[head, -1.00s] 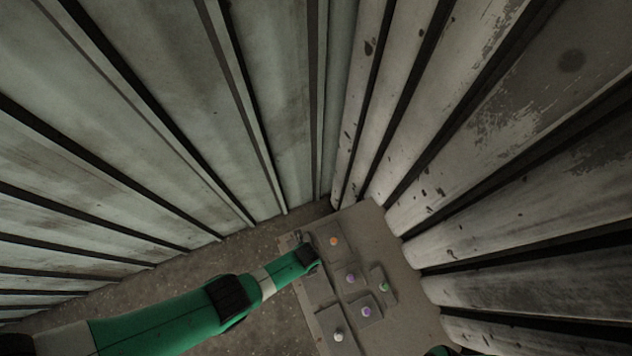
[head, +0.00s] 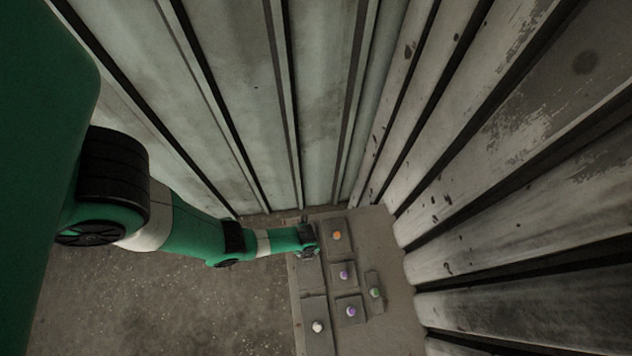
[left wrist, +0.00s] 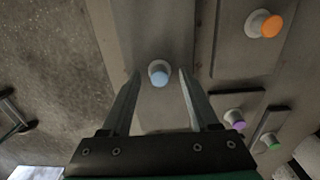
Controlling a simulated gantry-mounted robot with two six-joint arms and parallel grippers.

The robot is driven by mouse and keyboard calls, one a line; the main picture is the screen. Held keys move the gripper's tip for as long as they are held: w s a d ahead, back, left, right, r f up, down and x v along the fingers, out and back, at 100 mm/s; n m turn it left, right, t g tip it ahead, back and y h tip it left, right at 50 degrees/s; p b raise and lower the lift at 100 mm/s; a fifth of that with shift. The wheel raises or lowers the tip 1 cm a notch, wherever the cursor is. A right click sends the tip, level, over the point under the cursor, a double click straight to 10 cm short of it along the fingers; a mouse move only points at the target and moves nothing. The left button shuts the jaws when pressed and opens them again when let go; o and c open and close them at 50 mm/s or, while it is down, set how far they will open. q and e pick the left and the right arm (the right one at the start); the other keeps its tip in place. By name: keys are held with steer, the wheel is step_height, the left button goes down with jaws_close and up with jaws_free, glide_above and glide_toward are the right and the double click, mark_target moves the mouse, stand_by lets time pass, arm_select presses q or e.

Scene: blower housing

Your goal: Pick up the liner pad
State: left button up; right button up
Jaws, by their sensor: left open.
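Several flat grey pads with coloured knobs lie on a grey table (head: 385,245). The frames do not mark which one is the liner pad. My left gripper (head: 308,248) is over the upper left pad, hiding much of it in the head view. In the left wrist view my left gripper (left wrist: 160,72) is open, its fingers either side of a pale blue knob (left wrist: 159,73) on a long flat pad (left wrist: 150,25). I cannot tell the height between fingertips and knob. Nothing is held. My right gripper is not in view.
Neighbouring pads carry an orange knob (head: 338,236), two purple knobs (head: 344,274), a green knob (head: 375,293) and a white knob (head: 317,326). Ribbed metal walls (head: 500,180) stand close behind and right. Bare floor (head: 200,310) lies left of the table.

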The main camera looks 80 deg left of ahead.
arm_select(q)
jaws_close()
stand_by(0.3)
stand_by(0.4)
